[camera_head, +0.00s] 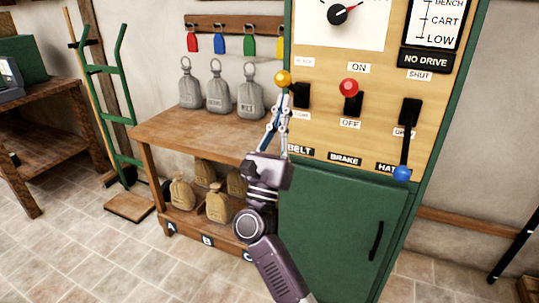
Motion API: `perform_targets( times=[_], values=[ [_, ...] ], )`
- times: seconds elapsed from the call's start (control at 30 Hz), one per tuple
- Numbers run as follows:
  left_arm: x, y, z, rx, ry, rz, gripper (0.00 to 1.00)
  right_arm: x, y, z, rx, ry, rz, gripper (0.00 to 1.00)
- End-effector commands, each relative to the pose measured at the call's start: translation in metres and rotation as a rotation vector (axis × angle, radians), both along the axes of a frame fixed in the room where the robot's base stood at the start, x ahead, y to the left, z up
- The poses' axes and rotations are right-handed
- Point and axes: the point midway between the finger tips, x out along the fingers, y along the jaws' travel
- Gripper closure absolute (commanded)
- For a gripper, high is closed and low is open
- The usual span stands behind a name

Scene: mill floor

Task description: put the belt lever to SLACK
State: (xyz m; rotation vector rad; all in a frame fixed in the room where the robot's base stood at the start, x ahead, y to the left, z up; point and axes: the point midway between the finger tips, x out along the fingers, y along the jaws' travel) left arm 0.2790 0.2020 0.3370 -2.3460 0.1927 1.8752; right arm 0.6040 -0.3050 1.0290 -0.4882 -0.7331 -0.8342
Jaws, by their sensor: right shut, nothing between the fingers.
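The belt lever is on the wooden panel of the green cabinet, above the BELT label (300,150). Its yellow knob (283,78) stands out to the left of its black base (302,95), at about the height of the base's upper end. The small labels above and below it are too blurred to read surely. My right gripper (284,99) is shut and empty, its tips just below the yellow knob in the picture. I cannot tell whether they touch the knob. The gripper partly hides the lever's arm. My left gripper is not in view.
The brake lever with a red knob (349,86) and the hatch lever with a blue knob (401,173), hanging down, are to the right. A wooden bench (185,137) with grey weights (217,92) and small sacks (218,205) stands left. A green hand truck (124,110) stands further left.

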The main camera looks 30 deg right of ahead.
Motion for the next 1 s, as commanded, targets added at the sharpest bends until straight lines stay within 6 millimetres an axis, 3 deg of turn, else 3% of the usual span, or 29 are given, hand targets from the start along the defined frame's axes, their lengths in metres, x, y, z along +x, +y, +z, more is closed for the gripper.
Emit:
perform_targets(
  times=[0.4, 0.7, 1.0],
  values=[
    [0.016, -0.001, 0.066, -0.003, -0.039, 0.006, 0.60, 0.002, 0.005, -0.025, 0.002, 0.007, 0.002, 1.00],
    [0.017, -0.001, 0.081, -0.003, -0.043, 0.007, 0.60, -0.043, 0.055, -0.048, 0.004, 0.009, 0.005, 1.00],
    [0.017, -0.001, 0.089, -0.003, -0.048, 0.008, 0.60, -0.061, 0.074, -0.056, 0.002, 0.007, 0.003, 1.00]
  ],
)
